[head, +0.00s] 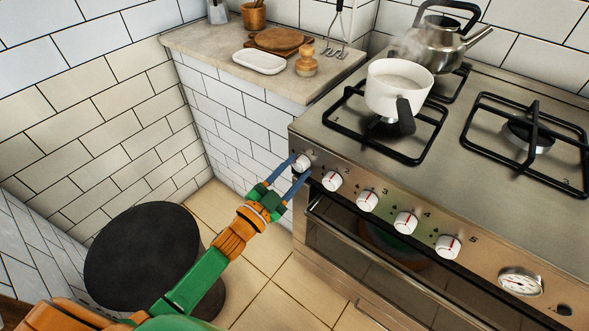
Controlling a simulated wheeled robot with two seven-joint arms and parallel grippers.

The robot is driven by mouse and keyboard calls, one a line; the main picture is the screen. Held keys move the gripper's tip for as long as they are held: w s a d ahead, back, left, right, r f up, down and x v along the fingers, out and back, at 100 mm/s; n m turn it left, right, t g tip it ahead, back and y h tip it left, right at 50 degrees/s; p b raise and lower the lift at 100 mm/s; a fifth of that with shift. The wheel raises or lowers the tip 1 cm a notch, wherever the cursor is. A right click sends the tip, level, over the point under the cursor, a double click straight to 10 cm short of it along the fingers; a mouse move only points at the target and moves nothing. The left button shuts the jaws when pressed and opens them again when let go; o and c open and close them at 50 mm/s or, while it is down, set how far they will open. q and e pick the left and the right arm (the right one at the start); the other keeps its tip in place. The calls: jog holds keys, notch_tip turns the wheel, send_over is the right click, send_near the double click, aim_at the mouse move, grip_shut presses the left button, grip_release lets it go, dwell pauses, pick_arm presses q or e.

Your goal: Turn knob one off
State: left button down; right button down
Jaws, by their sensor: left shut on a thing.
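Knob one (303,162) is the leftmost white knob on the stove's front panel. My left gripper (301,165) reaches it from the lower left, with one blue finger on each side of the knob, shut on it. The fingers hide part of the knob, and I cannot clearly read which way its mark points. My right gripper is not in view.
More white knobs run to the right, starting with knob two (332,181) close beside my fingers. A white pot (396,88) and a steaming kettle (434,45) stand on the stove (450,135). A round black stool (142,256) stands at lower left.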

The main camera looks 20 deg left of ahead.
pick_arm(q)
jog(key=shift+m+h, duration=0.3)
jog(key=shift+m, duration=2.1)
jog(key=shift+c, duration=1.8)
grip_release()
jog(key=v, duration=0.7)
